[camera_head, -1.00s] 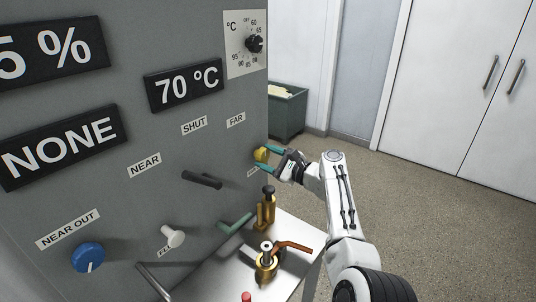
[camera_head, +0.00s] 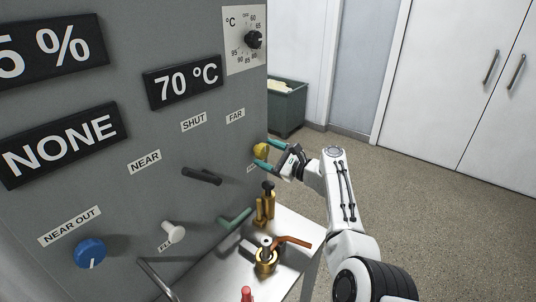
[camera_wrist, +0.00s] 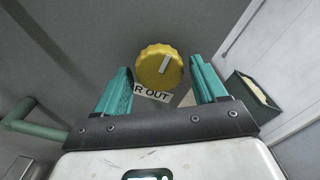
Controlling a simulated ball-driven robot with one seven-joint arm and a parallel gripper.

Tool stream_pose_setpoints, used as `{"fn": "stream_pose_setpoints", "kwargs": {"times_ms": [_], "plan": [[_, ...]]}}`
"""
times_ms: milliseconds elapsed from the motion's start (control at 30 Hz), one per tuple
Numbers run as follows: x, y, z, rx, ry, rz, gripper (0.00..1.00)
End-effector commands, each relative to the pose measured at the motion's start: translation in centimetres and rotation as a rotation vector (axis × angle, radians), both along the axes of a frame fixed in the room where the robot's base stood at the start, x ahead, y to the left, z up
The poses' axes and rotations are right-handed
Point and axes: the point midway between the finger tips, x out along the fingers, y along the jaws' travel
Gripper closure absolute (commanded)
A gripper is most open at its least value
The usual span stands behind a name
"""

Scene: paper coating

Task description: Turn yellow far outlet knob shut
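The yellow far outlet knob (camera_head: 261,151) is on the right part of the grey panel, below the FAR label. It also shows in the wrist view (camera_wrist: 158,66) as a ridged round knob with a pale pointer line, slightly tilted from vertical. A label reading "R OUT" is beside it. My gripper (camera_head: 268,156) is at the knob. In the wrist view its teal fingers (camera_wrist: 162,78) are spread wide, one to each side, with gaps between them and the knob. The fingers do not touch the knob.
A blue near outlet knob (camera_head: 90,253), a white fill knob (camera_head: 172,234) and a black lever (camera_head: 202,176) are on the panel to the left. Brass valve fittings (camera_head: 266,259) stand below. A green bin (camera_head: 287,108) is behind. Open floor lies to the right.

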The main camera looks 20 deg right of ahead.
Motion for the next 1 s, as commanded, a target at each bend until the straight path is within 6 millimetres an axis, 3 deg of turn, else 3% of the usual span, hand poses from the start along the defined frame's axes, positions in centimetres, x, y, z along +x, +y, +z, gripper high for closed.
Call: {"fn": "stream_pose_setpoints", "kwargs": {"times_ms": [467,1000], "plan": [[-0.5,-0.3,0.2,-0.002,-0.004,0.002,0.2],[-6.9,-5.0,0.0,-0.002,-0.002,-0.001,0.2]]}}
